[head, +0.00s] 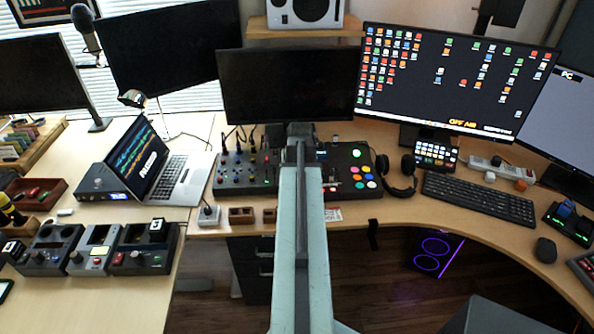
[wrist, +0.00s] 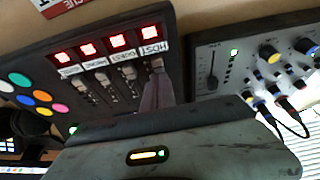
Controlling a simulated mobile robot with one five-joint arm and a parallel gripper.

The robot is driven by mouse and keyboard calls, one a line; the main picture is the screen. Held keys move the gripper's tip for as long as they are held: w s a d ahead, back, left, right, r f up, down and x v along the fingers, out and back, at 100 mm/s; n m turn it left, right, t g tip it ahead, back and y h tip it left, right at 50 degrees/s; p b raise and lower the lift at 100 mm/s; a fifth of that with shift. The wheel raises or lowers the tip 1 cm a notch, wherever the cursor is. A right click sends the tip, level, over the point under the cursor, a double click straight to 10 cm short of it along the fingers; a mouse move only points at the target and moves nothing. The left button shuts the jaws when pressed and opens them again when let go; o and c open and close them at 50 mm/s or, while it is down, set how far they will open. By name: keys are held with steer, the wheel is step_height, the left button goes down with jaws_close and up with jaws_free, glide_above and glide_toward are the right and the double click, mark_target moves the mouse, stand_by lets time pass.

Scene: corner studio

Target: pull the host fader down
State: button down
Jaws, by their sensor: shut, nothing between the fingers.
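The fader board (wrist: 75,30) is a dark panel with a row of red-lit buttons, labels and sliders below them; the wrist view shows it tilted. The HOST label (wrist: 154,50) is at the right end of the row. The host fader (wrist: 157,64) is just below that label, its track mostly hidden by my fingers. My gripper (wrist: 157,84) is shut and empty, its fingertips at or very near the host fader's knob; I cannot tell whether they touch. In the head view the board (head: 352,170) is partly covered by my arm.
A grey mixer (wrist: 250,60) with knobs and plugged cables stands right beside the board. Coloured round pads (wrist: 40,97) are on the board's other side. In the head view, headphones (head: 400,175) lie right of the board and a laptop (head: 165,165) stands left.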

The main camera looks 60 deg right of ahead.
steer(key=shift+s+a+f, duration=0.15)
steer(key=shift+s+a, duration=0.05)
steer(key=shift+a, duration=0.1)
steer(key=shift+d, duration=0.1)
steer(key=shift+w+d, duration=0.25)
steer(key=shift+w, duration=0.05)
steer(key=w+d, duration=0.1)
steer(key=d, duration=0.1)
steer(key=shift+w+d, duration=0.3)
steer(key=shift+w, duration=0.1)
step_height(320, 180, up, 2)
steer(key=shift+d+r+p, duration=0.1)
steer(key=shift+r+p, duration=0.05)
steer(key=shift+p, duration=0.9)
steer(key=p+v, duration=0.7)
steer(key=v, duration=0.1)
